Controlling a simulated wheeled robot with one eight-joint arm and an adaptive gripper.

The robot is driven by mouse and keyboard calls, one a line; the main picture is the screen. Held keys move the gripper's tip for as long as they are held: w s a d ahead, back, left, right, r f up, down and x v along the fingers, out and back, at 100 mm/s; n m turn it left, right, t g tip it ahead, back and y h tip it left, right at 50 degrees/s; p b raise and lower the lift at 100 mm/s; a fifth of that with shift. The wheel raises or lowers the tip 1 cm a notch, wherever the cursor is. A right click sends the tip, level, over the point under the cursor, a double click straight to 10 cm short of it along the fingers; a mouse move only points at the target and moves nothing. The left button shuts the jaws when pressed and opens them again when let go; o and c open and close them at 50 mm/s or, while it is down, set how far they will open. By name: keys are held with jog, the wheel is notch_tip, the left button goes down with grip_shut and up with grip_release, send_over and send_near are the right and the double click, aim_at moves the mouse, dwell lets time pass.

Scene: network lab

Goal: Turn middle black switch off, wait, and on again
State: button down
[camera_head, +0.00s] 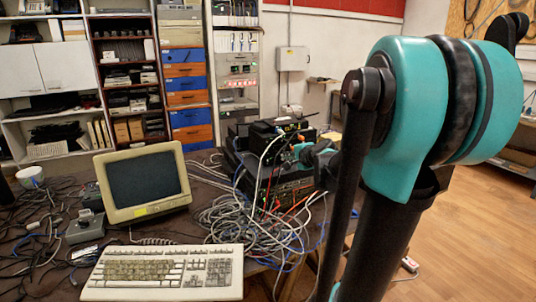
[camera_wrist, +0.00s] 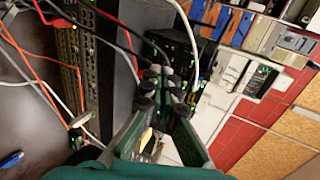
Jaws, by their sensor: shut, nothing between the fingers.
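A stack of black network boxes stands on the table right of centre in the head view, with a top black box (camera_head: 278,132) and lower boxes (camera_head: 292,188) partly behind cables. I cannot tell for sure which is the middle black switch. In the wrist view, port-lined boxes (camera_wrist: 70,62) are at the left and a black box with green lights (camera_wrist: 178,48) is behind my fingertips. My gripper (camera_wrist: 163,85) is shut and empty, its fingertips close in front of the black boxes. Contact is unclear. In the head view it shows small beside the stack (camera_head: 303,152).
In the wrist view, red and white cables cross near the ports. Wooden floor (camera_head: 460,235) is open at the right.

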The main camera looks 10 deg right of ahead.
aim_at(268, 151)
jog(key=x, duration=0.9)
jog(key=r+x, duration=0.1)
jog(key=x, duration=0.3)
jog(key=shift+w+a+f, duration=0.15)
jog(key=shift+w+a, duration=0.1)
jog(key=shift+w, duration=0.3)
jog(key=shift+w+a+f, duration=0.1)
jog(key=shift+w+f, duration=0.1)
jog(key=shift+w, duration=0.1)
jog(key=shift+r, duration=0.15)
jog(key=shift+r, duration=0.7)
